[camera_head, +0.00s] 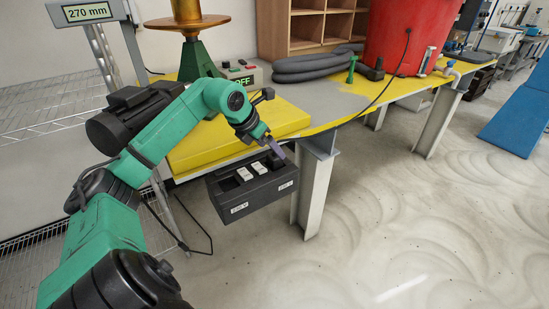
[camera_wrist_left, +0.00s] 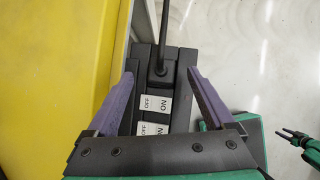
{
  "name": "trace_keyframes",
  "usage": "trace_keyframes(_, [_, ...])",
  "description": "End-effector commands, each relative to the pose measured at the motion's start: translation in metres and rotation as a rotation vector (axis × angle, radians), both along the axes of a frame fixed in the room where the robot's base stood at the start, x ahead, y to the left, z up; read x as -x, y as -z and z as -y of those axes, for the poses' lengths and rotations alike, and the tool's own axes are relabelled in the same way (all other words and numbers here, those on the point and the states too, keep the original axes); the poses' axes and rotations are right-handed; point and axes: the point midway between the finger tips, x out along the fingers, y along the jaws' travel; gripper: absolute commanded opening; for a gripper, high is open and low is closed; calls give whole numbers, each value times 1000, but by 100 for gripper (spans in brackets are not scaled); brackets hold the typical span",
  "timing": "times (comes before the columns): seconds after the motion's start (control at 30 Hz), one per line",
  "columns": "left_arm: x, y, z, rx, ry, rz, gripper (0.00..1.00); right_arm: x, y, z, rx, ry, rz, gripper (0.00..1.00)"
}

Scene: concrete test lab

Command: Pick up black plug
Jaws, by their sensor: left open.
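A black plug (camera_wrist_left: 159,70) with a black cable sits at the far end of a black socket box (camera_wrist_left: 143,78) in the left wrist view. The box has white ON/OFF switches. In the head view, the box (camera_head: 236,208) is at the table's front edge; I cannot clearly make out the plug there. My left gripper (camera_head: 277,150) is over the box's right end, pointing down. In the left wrist view, its purple fingers (camera_wrist_left: 161,76) are open, one on each side of the plug, and hold nothing. I cannot tell how high they are above it.
A yellow block (camera_head: 240,135) lies on the table beside the box. The cable (camera_head: 375,101) runs across the table to a red tank (camera_head: 402,40). A control box marked OFF (camera_head: 241,77) and grey hose (camera_head: 308,67) stand behind.

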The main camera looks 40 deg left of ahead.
Motion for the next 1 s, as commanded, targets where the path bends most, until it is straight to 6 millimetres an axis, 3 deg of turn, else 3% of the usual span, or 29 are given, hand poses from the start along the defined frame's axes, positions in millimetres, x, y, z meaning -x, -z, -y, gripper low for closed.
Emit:
trace_keyframes(0.07, [-12,4,3,8,0,2,87,-9,-16,-7,-10,0,15,50])
trace_keyframes(0.2, [-22,27,3,5,0,1,87,-11,-17,-15,-21,0,21,50])
trace_keyframes(0.4, [-23,31,3,1,2,1,87,-10,-15,-15,-21,-2,18,50])
trace_keyframes(0.47, [-23,31,3,1,2,1,68,-10,-15,-15,-21,-2,17,50])
trace_keyframes(0.63, [-23,30,3,2,1,0,3,-8,-15,-12,-17,-4,14,50])
trace_keyframes(1.0, [-23,30,3,2,1,1,0,-6,-15,-8,-11,-4,11,50])
